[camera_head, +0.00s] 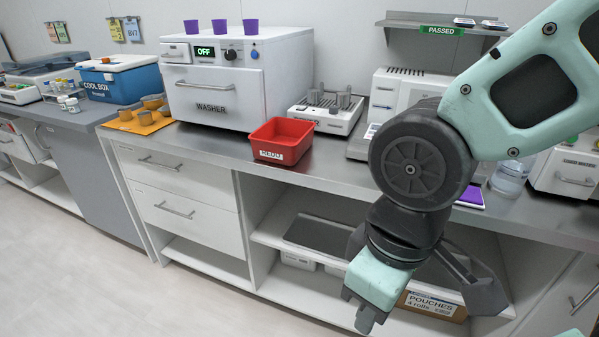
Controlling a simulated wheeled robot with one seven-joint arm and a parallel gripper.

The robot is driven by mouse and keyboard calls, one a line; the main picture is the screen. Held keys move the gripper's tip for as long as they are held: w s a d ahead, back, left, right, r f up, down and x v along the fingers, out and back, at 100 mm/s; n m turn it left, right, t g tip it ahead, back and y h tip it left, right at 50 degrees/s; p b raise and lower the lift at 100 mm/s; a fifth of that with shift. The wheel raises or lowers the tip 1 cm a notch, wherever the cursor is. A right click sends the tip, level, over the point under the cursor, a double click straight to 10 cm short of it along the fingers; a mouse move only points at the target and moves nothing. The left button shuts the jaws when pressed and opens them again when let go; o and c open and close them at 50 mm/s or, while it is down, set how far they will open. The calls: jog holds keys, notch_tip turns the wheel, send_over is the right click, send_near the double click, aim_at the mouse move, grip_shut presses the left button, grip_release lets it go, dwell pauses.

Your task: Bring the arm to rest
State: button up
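My gripper (366,314) hangs at the end of my teal and black arm, right of the middle in the head view. It points down in front of the open lower shelves and below the counter's edge. Its fingertips are small and partly hidden by its own body, so I cannot tell whether they are apart. I see no object held in it. My arm comes in from the upper right and bends down at a large black joint, covering part of the counter.
The counter (330,177) holds a washer (215,95), a red bin (281,141), a cool box (120,80) and white devices. Several purple cups stand on the washer. A box of pouches (432,304) sits on the lower shelf behind my gripper. The floor at left is clear.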

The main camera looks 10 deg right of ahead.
notch_tip(320, 180, up, 5)
jog(key=p, duration=0.3)
jog(key=shift+f, duration=0.1)
